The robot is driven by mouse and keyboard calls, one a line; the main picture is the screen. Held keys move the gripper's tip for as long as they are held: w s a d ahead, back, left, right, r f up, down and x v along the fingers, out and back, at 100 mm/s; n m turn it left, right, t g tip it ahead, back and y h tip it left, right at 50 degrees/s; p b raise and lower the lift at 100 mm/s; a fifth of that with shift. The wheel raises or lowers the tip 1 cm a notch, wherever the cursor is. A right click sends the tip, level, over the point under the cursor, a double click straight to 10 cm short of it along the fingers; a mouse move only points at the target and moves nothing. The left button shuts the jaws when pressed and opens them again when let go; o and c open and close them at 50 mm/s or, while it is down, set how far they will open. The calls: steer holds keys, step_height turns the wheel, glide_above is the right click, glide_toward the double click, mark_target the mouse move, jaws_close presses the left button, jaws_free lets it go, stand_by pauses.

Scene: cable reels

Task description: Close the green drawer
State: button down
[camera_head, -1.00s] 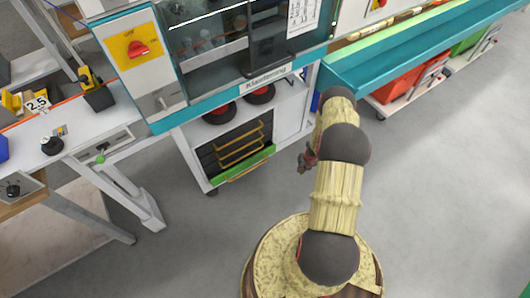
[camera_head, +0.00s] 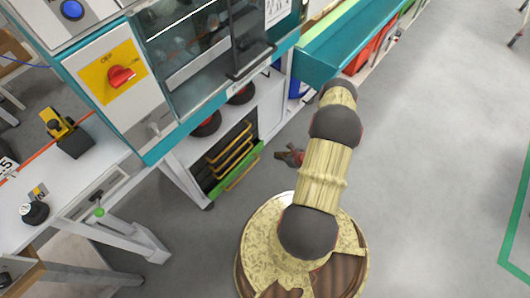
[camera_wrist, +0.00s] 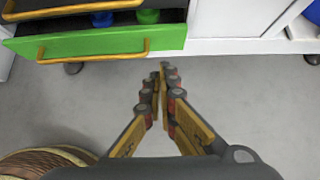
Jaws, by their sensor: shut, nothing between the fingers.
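The green drawer (camera_head: 236,169) is the lowest of a stack in the white machine's base, and it has a yellow bar handle. In the wrist view the green drawer front (camera_wrist: 100,43) stands pulled out at the upper left, with a blue and a green item visible inside. My gripper (camera_wrist: 162,68) is shut and empty, low over the floor to the right of the drawer handle and apart from it. In the head view my gripper (camera_head: 283,156) is just right of the drawer, partly hidden by my arm.
Darker drawers with yellow handles (camera_head: 230,150) sit above the green one. A white workbench (camera_head: 85,190) stands at left. A teal-edged bench (camera_head: 335,50) is at upper right. Grey floor (camera_head: 430,180) is clear on the right.

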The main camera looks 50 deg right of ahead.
steer(key=b, duration=0.4)
glide_toward(257, 151)
step_height(257, 151, down, 4)
steer(key=shift+w+d+r+b, duration=0.15)
steer(key=shift+w+b, duration=0.25)
steer(key=shift+w, duration=0.4)
steer(key=shift+w+r+b, duration=0.2)
steer(key=shift+w+b, duration=0.2)
steer(key=shift+w, duration=0.4)
